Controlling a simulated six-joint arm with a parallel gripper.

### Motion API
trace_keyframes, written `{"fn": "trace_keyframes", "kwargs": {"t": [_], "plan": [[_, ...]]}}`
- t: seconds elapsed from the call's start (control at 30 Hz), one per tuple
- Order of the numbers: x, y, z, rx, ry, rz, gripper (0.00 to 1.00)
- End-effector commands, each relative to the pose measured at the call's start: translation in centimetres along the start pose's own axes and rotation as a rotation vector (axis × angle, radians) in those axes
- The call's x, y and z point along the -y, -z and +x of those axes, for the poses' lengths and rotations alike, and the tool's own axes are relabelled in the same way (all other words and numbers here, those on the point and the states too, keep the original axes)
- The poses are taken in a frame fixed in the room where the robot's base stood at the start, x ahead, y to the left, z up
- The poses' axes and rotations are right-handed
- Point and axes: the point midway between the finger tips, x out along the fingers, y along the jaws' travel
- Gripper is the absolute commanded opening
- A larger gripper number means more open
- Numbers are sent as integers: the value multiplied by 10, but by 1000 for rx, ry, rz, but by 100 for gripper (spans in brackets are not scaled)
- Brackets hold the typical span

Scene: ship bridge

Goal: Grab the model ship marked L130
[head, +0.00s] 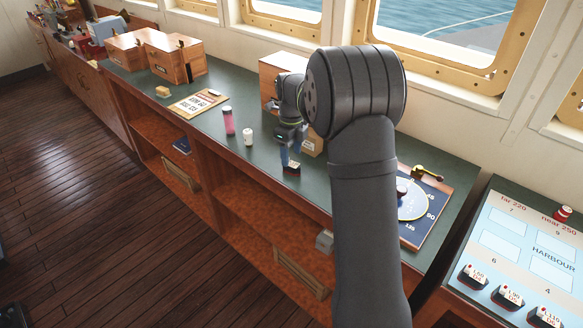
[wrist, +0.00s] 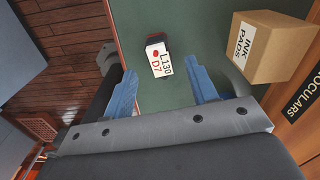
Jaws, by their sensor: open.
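The model ship marked L130 (wrist: 160,60) lies on the green counter top in the wrist view. It is small and dark with a white label reading "L130 D7" and a red dot. In the head view it shows as a small dark and white piece (head: 292,168) just below my gripper (head: 287,158). In the wrist view my gripper (wrist: 163,88) is open, with its two blue fingers apart. The ship lies ahead of the gap between the fingertips, apart from both. Its far end is dark.
A cardboard box marked "INK PADS" (wrist: 270,48) stands close right of the ship in the wrist view. A pink bottle (head: 228,121) and a white container (head: 248,137) stand left on the counter. Other label-bearing ships (head: 508,297) sit on the chart board at right.

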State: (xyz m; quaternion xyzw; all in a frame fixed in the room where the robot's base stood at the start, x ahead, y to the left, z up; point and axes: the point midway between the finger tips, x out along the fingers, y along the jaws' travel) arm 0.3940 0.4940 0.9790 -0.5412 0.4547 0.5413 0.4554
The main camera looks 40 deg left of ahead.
Motion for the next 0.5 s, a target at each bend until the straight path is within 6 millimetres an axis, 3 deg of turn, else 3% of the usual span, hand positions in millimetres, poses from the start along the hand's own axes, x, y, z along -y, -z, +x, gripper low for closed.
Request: {"fn": "trace_keyframes", "kwargs": {"t": [0.2, 0.5], "plan": [[0, 1, 34, -2, -3, 0, 53], [0, 1, 44, 0, 0, 0, 53]]}}
